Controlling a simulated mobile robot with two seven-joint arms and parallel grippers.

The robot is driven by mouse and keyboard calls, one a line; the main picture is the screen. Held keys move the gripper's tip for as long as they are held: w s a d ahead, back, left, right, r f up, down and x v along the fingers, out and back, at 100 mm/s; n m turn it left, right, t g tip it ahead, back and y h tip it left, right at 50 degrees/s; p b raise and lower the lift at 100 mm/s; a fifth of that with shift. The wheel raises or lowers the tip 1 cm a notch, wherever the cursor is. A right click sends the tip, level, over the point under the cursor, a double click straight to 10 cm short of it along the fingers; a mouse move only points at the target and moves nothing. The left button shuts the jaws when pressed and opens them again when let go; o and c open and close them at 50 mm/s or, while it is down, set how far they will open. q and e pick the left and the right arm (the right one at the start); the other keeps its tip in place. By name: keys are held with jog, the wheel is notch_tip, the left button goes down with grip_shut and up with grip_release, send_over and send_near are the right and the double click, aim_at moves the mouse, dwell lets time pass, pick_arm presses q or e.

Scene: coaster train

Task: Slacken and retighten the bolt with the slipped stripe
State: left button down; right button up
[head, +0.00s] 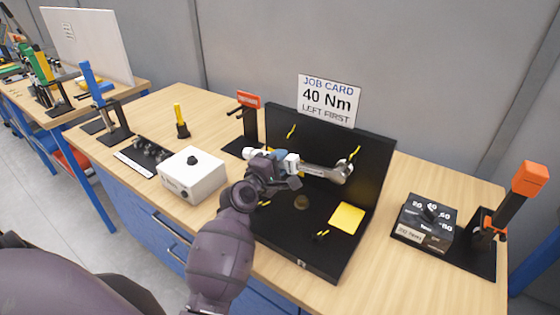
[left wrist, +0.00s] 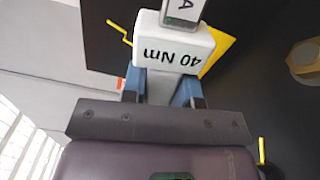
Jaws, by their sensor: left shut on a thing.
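My left gripper (head: 277,170) is shut on a torque wrench (head: 315,170) with a white block reading "40 Nm" (left wrist: 172,52). The wrench's silver head (head: 343,170) points right, over the black fixture (head: 283,235); I cannot tell whether it touches a bolt. Yellow stripe marks show at the fixture's upper left (head: 291,131), upper right (head: 354,153) and front right (head: 321,234). A dull brass round part (head: 301,202) lies in the middle. Which stripe has slipped is too small to tell. My right gripper is out of view.
The job card (head: 328,100) reads "40 Nm, LEFT FIRST". A yellow note (head: 346,217) lies on the fixture. A white box with a black knob (head: 193,172) stands left. A dark dial box (head: 427,222) and an orange-topped tool (head: 515,200) stand right.

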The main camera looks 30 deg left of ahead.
pick_arm(q)
jog(key=shift+w+r, duration=0.15)
jog(key=shift+w, duration=0.7)
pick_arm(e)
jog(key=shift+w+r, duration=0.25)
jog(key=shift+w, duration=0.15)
pick_arm(q)
jog(key=shift+w, duration=0.15)
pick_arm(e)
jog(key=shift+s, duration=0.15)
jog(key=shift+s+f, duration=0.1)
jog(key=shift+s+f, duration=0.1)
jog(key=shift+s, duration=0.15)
pick_arm(q)
jog(key=shift+p, duration=0.3)
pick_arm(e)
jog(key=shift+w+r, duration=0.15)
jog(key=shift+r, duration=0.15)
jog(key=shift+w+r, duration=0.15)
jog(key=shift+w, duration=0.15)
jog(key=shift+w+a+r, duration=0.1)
